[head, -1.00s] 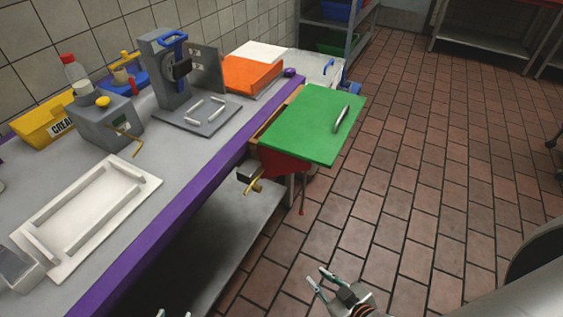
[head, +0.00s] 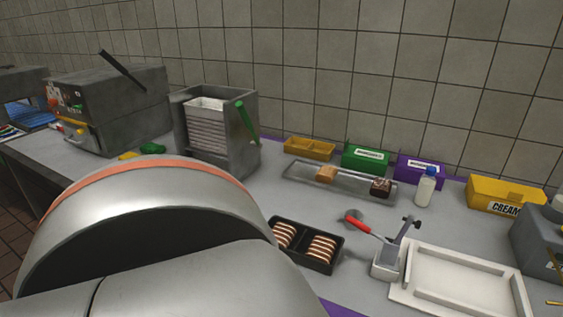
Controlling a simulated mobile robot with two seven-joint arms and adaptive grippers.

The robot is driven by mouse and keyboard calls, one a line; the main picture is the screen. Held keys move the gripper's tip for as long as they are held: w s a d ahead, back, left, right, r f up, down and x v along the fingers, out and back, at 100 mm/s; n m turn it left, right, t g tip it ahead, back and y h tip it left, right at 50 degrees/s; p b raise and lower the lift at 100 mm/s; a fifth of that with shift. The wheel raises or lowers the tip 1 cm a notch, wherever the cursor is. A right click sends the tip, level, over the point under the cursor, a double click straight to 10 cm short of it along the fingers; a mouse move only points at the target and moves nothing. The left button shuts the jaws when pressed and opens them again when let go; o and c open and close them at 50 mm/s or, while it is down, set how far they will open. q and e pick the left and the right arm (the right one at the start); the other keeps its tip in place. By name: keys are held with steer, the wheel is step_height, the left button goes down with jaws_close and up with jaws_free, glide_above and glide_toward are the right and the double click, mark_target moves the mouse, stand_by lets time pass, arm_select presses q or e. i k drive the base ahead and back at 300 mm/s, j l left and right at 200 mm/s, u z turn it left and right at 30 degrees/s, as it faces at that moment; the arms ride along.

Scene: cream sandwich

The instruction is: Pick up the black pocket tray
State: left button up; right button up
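The black pocket tray (head: 312,265) lies on the grey counter, near its front edge. It has two pockets, each holding brown items with pale stripes. A large silver link of my arm in the foreground comes close to the tray's left end in the picture and may cover a little of it. Neither gripper shows in the head view now, so I cannot see where they are or whether they hold anything.
Right of the tray stand a grey holder (head: 386,262) with a red-handled tool (head: 357,224) and a white frame tray (head: 462,285). Behind are a metal tray (head: 340,184), a white bottle (head: 426,187) and coloured bins. A grey rack (head: 218,135) stands further left.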

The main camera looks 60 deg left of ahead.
mark_target(300, 244)
steer(key=u, duration=1.9)
